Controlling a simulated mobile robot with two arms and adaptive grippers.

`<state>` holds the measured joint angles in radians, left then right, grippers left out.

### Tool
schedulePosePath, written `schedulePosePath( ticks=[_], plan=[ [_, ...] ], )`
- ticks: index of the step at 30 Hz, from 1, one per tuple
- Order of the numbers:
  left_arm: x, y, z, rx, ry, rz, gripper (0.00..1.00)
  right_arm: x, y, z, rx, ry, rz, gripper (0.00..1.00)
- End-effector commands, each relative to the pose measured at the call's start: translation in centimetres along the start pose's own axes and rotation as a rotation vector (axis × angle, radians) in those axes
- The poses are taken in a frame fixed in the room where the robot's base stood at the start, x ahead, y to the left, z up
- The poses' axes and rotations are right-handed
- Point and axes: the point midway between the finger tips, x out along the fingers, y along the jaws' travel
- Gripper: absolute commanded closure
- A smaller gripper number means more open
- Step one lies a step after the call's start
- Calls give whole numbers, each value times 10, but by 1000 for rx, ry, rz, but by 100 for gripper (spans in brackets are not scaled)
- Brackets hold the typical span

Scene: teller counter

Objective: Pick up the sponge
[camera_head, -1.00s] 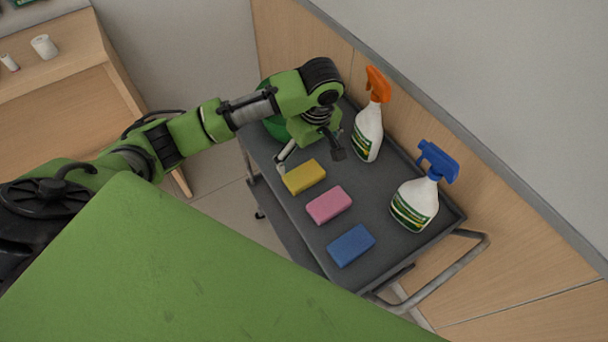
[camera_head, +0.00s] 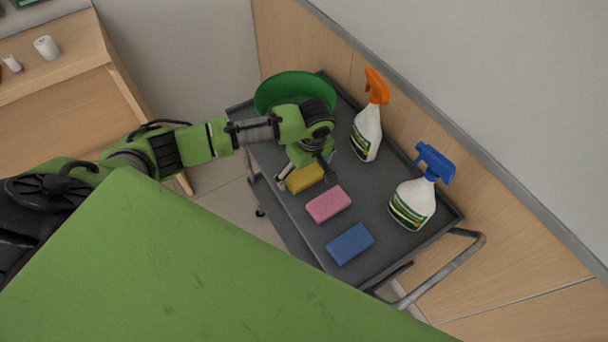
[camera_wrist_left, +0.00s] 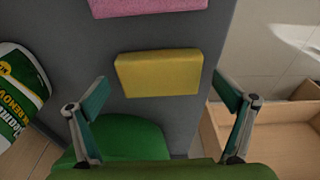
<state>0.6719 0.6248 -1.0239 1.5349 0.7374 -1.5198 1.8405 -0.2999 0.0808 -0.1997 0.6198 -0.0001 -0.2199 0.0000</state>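Three sponges lie in a row on the dark grey cart top: a yellow sponge (camera_head: 305,178), a pink sponge (camera_head: 328,204) and a blue sponge (camera_head: 350,244). My left gripper (camera_head: 306,180) is open over the yellow sponge and partly covers it in the head view. In the left wrist view, the yellow sponge (camera_wrist_left: 158,73) lies between and slightly beyond the open, empty fingers (camera_wrist_left: 162,92), with its long side across the gap. The pink sponge (camera_wrist_left: 145,5) is cut by the top edge there. My right gripper is not in view.
A green bowl (camera_head: 280,88) stands at the cart's far end, behind my left gripper. A spray bottle with an orange head (camera_head: 367,130) and one with a blue head (camera_head: 413,203) stand along the wall side. The cart top (camera_head: 372,185) is bare between sponges and bottles.

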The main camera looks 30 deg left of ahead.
Motion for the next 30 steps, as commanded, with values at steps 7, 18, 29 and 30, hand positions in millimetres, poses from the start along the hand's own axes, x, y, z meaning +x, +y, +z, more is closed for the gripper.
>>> schedulePosePath(
  ticks=[7,18,29,30],
  plan=[
    [0,0,0,0,0,0,39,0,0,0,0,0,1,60],
    [-5,0,-1,-1,0,0,39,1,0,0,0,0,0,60],
    [-52,-18,-4,0,0,1,39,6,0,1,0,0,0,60],
    [-60,-25,-4,1,0,2,39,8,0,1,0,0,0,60]
  ],
)
